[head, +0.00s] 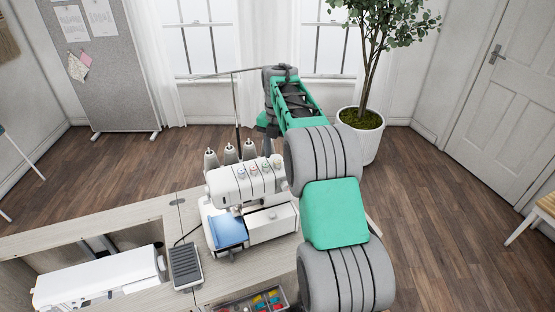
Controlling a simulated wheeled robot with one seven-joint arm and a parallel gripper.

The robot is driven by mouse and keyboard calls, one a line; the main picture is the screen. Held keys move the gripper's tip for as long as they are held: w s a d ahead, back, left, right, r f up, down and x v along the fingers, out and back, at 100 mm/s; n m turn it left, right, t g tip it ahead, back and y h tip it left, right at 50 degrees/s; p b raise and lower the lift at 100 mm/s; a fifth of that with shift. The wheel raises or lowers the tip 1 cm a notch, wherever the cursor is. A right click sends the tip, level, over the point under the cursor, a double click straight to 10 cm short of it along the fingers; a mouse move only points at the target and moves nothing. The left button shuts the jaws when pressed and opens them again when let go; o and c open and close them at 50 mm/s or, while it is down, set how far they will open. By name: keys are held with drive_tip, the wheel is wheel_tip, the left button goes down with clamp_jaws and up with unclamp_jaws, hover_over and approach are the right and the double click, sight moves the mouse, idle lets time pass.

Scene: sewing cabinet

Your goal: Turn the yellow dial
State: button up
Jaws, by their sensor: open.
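The white overlock sewing machine (232,190) stands on the cabinet top in the head view. A row of small coloured dials (254,171) runs along its upper front; at this size I cannot tell for sure which one is yellow. My arm reaches past the right side of the machine. My gripper (271,129) shows only in part behind the forearm, beyond the machine and apart from the dials. It is open; its fingertips are mostly hidden and nothing shows held.
Thread cones (230,154) and a thin upright rod (236,110) stand behind the dials. A foot pedal (185,266), a second white sewing machine (100,278) and a tray of coloured items (250,303) are nearby. A potted plant (361,140) stands behind my arm.

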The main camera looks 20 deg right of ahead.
sight(276, 162)
wheel_tip(276, 162, up, 5)
drive_tip(key=shift+r, duration=0.1)
idle(0.3)
drive_tip(key=shift+s+a+r, duration=0.15)
drive_tip(key=shift+a+r, duration=0.05)
drive_tip(key=s+a+r+m+t, duration=0.1)
drive_tip(key=s+a+r+m, duration=0.1)
drive_tip(key=s+a+m, duration=0.35)
drive_tip(key=s+a+r+m+t, duration=0.1)
drive_tip(key=s+a+r+m, duration=0.15)
drive_tip(key=s+m, duration=0.5)
drive_tip(key=s+a+f+m+t, duration=0.1)
drive_tip(key=s+a+f+m, duration=0.1)
drive_tip(key=s+m, duration=0.5)
drive_tip(key=s+a+f+m+t+b, duration=0.1)
drive_tip(key=s+a+f+m, duration=0.1)
drive_tip(key=s+f+m, duration=0.3)
drive_tip(key=shift+s+m+t, duration=0.3)
drive_tip(key=shift+s+m, duration=0.9)
drive_tip(key=shift+s, duration=0.05)
